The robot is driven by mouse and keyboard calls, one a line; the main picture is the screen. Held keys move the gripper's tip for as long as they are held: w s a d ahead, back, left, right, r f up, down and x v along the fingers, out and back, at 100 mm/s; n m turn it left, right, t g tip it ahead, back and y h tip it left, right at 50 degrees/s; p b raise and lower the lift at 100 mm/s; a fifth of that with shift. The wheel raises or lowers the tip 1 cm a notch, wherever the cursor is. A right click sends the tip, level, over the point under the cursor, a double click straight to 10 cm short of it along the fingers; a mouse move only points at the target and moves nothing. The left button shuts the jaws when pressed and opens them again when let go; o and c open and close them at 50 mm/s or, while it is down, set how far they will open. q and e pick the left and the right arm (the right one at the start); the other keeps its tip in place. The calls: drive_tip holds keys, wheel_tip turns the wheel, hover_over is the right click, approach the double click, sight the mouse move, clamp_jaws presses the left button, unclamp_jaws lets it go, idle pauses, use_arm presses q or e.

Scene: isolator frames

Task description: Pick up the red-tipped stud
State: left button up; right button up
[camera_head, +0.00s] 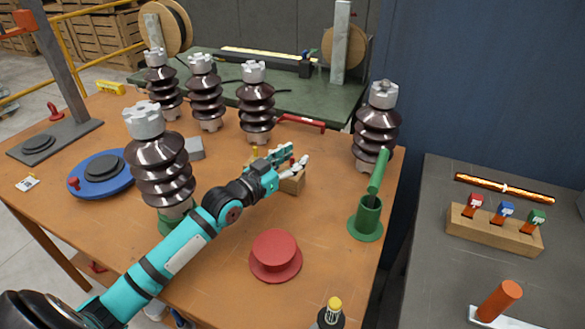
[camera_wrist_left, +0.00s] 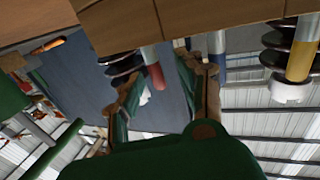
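The red-tipped stud (camera_wrist_left: 155,76) shows in the left wrist view, which looks upside down. It is a grey rod with a red end, standing out of a wooden block (camera_wrist_left: 190,18). My left gripper (camera_wrist_left: 168,85) is open, with one finger to each side of the red tip and a visible gap. A blue-tipped stud (camera_wrist_left: 218,70) is just beyond the right finger, and a yellow-tipped stud (camera_wrist_left: 301,60) is farther right. In the head view my left gripper (camera_head: 288,160) is over the block (camera_head: 293,184) and hides the red stud. The right gripper is out of view.
Several brown ribbed insulators (camera_head: 256,105) stand along the back of the orange table. One insulator (camera_head: 160,170) stands close beside my left arm. A red flanged cap (camera_head: 275,255) and a green cup with a rod (camera_head: 366,215) are in front and to the right of the block.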

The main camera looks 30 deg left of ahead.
use_arm(q)
drive_tip(key=shift+c, duration=0.2)
clamp_jaws()
drive_tip(key=shift+r, duration=0.2)
